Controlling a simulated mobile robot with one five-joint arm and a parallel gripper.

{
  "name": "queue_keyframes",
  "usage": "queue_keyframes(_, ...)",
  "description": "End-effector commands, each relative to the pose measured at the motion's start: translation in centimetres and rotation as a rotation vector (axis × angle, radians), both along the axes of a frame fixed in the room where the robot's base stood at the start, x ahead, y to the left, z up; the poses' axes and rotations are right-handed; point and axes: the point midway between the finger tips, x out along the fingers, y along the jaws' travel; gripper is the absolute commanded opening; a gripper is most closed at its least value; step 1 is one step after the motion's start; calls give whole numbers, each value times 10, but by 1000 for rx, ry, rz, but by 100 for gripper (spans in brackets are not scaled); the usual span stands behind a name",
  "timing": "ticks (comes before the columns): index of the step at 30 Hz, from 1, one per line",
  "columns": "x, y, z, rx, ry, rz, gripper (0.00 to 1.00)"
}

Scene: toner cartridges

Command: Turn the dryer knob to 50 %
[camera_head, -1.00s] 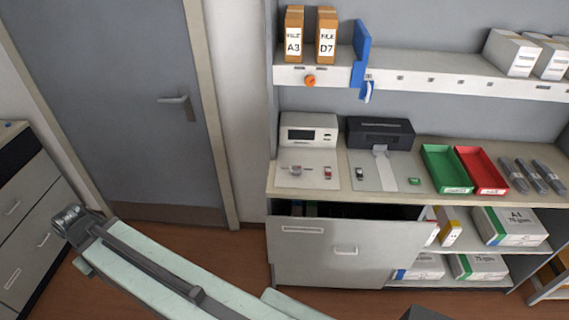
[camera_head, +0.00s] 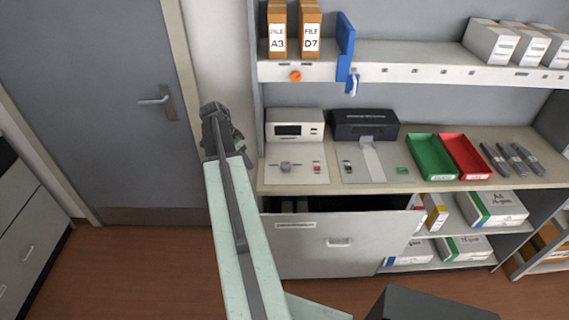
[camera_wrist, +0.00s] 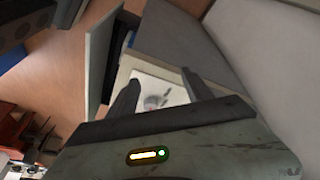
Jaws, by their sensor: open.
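A round grey knob (camera_head: 286,167) sits on a pale panel (camera_head: 297,180) in front of a white device with a dark display (camera_head: 295,130). A small red-marked part (camera_head: 317,168) is on the same panel, to the knob's right. My gripper (camera_head: 212,110) is raised left of the counter, apart from the knob. In the wrist view my gripper (camera_wrist: 160,80) is open and empty, and the knob (camera_wrist: 153,101) shows between its fingers, some way off. The knob's setting and the display's reading are too small to read.
A black printer-like device (camera_head: 365,124), a green tray (camera_head: 432,157) and a red tray (camera_head: 465,157) stand to the right. A shelf (camera_head: 400,72) with an orange round part (camera_head: 295,76) and a blue divider (camera_head: 345,45) hangs above. The drawer (camera_head: 330,243) below is partly open.

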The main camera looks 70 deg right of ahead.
Motion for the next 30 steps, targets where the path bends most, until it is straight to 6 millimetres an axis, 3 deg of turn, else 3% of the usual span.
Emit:
queue_keyframes(1, -32, -32, 3, -27, -2, -121, 59)
queue_keyframes(3, -67, -59, 6, -63, -5, -255, 59)
queue_keyframes(7, -102, -81, 8, -99, -8, -382, 59)
queue_keyframes(14, -108, -83, 2, -104, -8, -399, 59)
queue_keyframes(25, -125, -96, -55, -104, -8, -397, 59)
queue_keyframes(30, -131, -100, -67, -103, -9, -397, 59)
